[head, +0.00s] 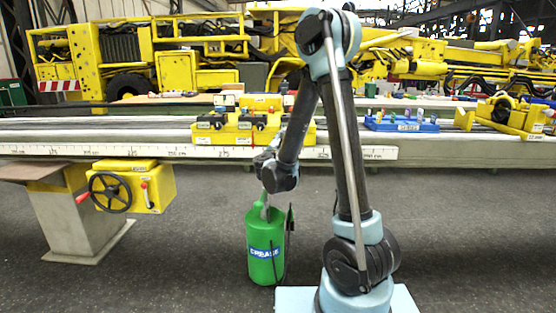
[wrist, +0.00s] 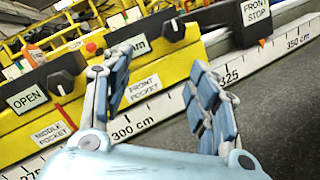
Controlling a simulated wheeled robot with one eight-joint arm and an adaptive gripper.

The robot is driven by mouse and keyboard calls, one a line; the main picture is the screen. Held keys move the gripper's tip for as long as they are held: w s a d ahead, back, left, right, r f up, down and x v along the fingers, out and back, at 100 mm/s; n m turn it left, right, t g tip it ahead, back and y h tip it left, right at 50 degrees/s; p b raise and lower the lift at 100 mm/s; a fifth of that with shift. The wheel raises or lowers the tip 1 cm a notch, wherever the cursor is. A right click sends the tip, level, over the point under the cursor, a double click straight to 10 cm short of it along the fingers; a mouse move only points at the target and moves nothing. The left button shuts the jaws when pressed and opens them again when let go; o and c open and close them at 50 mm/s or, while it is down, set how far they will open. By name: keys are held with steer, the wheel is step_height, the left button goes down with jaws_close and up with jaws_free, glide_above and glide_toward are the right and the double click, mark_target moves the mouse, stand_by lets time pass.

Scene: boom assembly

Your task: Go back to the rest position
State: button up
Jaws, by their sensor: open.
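My gripper (wrist: 158,78) is open and empty in the wrist view, with its two blue-grey fingers apart. In the head view my gripper (head: 264,158) is small and partly hidden by my wrist, at the front edge of the bench, just below the yellow control block (head: 225,130). My arm is bent, with its elbow high and its forearm hanging down. I cannot tell whether a finger touches the block.
A bench (head: 60,150) with a centimetre scale runs across the view. A green grease can (head: 262,262) stands on the floor below my wrist. A yellow handwheel box (head: 140,187) hangs at left. A blue tray (head: 405,125) lies on the bench at right. The floor at right is clear.

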steer(key=s+d+f+m+g, duration=0.2)
steer(key=s+d+m+g, duration=0.3)
steer(key=s+d+m, duration=0.4)
steer(key=s+d+f+m+g, duration=0.3)
steer(key=s+d+m+g, duration=0.3)
steer(key=d, duration=0.5)
steer(key=s+a+f+m+g+y, duration=0.1)
steer(key=s+f+m+y, duration=0.1)
steer(key=s, duration=0.7)
steer(key=s+a+f+m+g+y, duration=0.2)
steer(key=s+f+m, duration=0.2)
steer(key=s, duration=0.5)
steer(key=s+a+f+m+g+y, duration=0.2)
steer(key=s+f+m+y, duration=0.1)
steer(key=s, duration=0.6)
steer(key=shift+f+m, duration=0.3)
steer(key=shift+f, duration=0.2)
steer(key=shift+w+f, duration=0.2)
steer(key=shift+w, duration=0.2)
